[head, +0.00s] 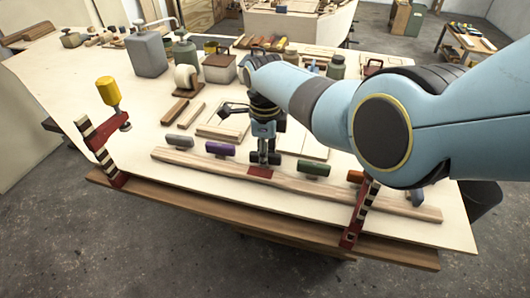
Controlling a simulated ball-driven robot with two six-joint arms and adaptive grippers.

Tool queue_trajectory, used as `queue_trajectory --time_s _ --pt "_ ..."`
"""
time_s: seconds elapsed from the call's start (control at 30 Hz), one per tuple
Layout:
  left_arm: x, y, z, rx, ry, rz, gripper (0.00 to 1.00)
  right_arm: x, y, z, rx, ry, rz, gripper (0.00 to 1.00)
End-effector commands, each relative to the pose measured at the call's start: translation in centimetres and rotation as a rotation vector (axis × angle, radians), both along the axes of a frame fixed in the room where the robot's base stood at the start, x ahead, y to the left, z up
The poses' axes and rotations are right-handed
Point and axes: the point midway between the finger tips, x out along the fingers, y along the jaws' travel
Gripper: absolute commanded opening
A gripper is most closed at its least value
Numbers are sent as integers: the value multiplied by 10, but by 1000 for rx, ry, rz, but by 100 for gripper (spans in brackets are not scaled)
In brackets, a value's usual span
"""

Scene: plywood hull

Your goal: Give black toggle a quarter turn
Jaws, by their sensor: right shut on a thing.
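My right gripper (263,157) points down onto the long wooden rail (205,164) near the front of the plywood sheet. It is shut on a toggle at a red base plate (260,172). I take this to be the black toggle, but the fingers hide nearly all of it, so I cannot tell its angle. A purple toggle (220,149) sits just left of the gripper and a green toggle (314,168) just right. My left gripper is out of view.
The rail also bears a grey toggle (180,141), an orange toggle (356,177) and a blue-grey toggle (416,197). A yellow-handled clamp (108,92) stands at left, another clamp (358,220) at right. A grey canister (147,54) and tape roll (186,78) stand farther back.

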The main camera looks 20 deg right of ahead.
Motion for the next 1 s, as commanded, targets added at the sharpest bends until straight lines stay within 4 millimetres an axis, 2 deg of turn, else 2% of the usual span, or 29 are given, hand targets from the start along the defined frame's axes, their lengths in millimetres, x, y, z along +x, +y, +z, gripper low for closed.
queue_trajectory --time_s 0.3,0.8,0.83,0.97,1.0 --pt "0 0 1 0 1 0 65 0 -1 0 -2 -1 -102 0" --pt "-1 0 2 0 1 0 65 0 -1 0 -1 0 -118 0" --pt "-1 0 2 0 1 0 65 0 -1 0 -1 0 -118 22" --pt "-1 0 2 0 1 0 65 0 -1 0 -1 0 -118 39" --pt "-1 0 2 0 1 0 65 0 0 0 -1 0 -117 40"
